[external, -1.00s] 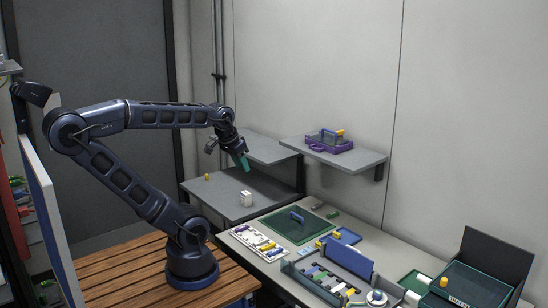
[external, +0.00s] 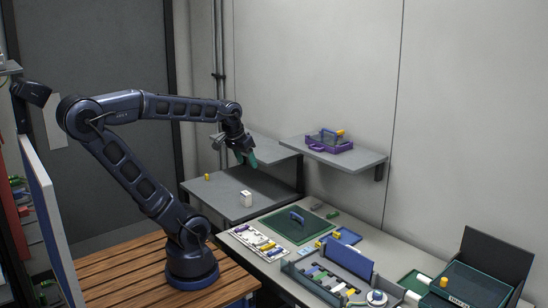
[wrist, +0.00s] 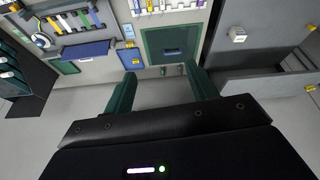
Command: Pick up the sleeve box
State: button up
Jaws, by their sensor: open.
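A small white box (external: 246,199), which looks like the sleeve box, stands on the lower grey shelf near its front right edge. It also shows in the wrist view (wrist: 237,34), right of the fingers and farther off. My gripper (external: 245,157) is in the air above the back of that shelf, clear of the box. In the wrist view my gripper (wrist: 162,76) has its two green fingers spread apart with nothing between them.
A small yellow item (external: 207,177) sits on the same shelf at the left. A purple tray (external: 329,142) stands on the upper right shelf. The workbench holds a green mat (external: 283,230), a white rack (external: 243,233) and a blue-lidded case (external: 345,261). Much of the lower shelf is bare.

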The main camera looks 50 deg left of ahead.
jog(key=w+a+f+n+g, duration=0.1)
jog(key=w+a+f+n, duration=0.3)
jog(key=w+a, duration=0.45)
jog(key=w+a+f+n+g, duration=0.1)
jog(key=w+a+f+n, duration=0.3)
jog(key=w+a, duration=0.45)
jog(key=w+a+f+n, duration=0.2)
jog(key=a+f, duration=0.4)
jog(key=w+a+f+n+g, duration=0.1)
jog(key=w+a+f+n, duration=0.2)
jog(key=a+f, duration=0.2)
jog(key=w+a+f+n+g, duration=0.1)
jog(key=w+a+f+n, duration=0.1)
jog(key=a+f, duration=0.4)
jog(key=shift+w+a+f+n, duration=0.15)
jog(key=shift+a+f+n, duration=0.05)
jog(key=shift+f, duration=0.55)
jog(key=shift+w+a+f+n, duration=0.1)
jog(key=shift+a+f+n, duration=0.1)
jog(key=shift+f, duration=0.5)
jog(key=shift+a+f, duration=0.15)
jog(key=shift+f, duration=0.3)
jog(key=shift+s+f, duration=0.1)
jog(key=shift+f, duration=5.1)
jog(key=c, duration=1.1)
jog(key=shift+r, duration=0.1)
